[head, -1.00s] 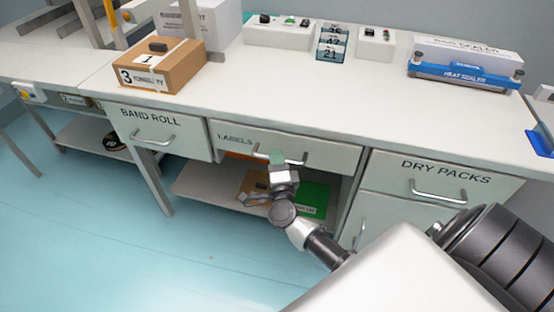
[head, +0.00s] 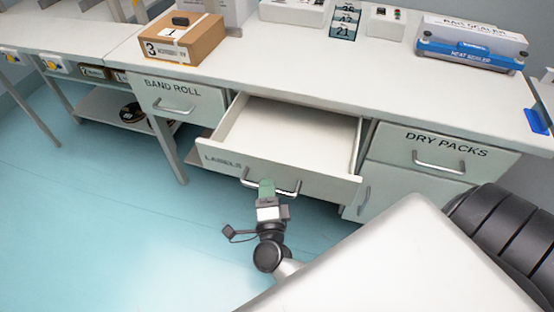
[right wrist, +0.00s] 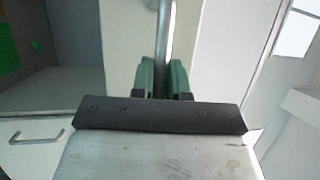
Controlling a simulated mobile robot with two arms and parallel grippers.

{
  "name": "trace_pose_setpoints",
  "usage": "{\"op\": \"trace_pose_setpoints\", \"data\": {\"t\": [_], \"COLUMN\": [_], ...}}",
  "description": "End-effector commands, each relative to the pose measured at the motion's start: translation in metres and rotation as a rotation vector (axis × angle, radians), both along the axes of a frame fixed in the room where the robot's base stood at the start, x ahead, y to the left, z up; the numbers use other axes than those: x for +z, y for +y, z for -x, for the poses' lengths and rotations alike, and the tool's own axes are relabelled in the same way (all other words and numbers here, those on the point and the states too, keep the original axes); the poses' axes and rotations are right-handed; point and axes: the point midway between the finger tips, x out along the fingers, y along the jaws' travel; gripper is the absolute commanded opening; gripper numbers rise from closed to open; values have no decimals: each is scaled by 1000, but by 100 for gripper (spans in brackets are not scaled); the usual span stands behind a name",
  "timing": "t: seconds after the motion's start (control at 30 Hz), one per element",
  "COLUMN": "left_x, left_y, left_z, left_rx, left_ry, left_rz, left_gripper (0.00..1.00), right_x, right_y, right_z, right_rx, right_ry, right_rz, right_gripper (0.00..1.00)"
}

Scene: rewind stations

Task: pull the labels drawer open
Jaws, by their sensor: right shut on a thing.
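The labels drawer (head: 222,164) is pulled well out from under the bench in the head view, and its inside looks empty. Its metal bar handle (head: 286,191) is on the front panel. My right gripper (head: 267,188) is shut on this handle, left of its middle. In the right wrist view, the green fingers (right wrist: 163,78) close around the handle bar (right wrist: 164,35). My left gripper is not in view.
The shut band roll drawer (head: 185,100) is to the left and the shut dry packs drawer (head: 425,150) to the right. A cardboard box (head: 184,40) and a blue heat sealer (head: 470,52) stand on the bench. The floor in front is clear.

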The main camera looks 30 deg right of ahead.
Motion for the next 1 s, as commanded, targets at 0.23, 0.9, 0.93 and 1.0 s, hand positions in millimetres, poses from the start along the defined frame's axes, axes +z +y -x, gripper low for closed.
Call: {"op": "trace_pose_setpoints", "data": {"t": [0.23, 0.9, 0.93, 1.0], "left_x": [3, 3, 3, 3], "left_y": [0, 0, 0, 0], "left_z": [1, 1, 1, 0], "left_rx": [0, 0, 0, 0], "left_ry": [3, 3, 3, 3], "left_rz": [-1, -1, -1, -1], "left_gripper": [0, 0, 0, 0], "right_x": [-2, -1, -1, -1], "right_y": [50, 79, 79, 79], "right_z": [43, 68, 68, 68], "right_rx": [1, 1, 1, 1], "right_ry": [5, 2, 2, 2], "right_rz": [-4, -1, -1, -1], "right_gripper": [0, 0, 0, 18]}}
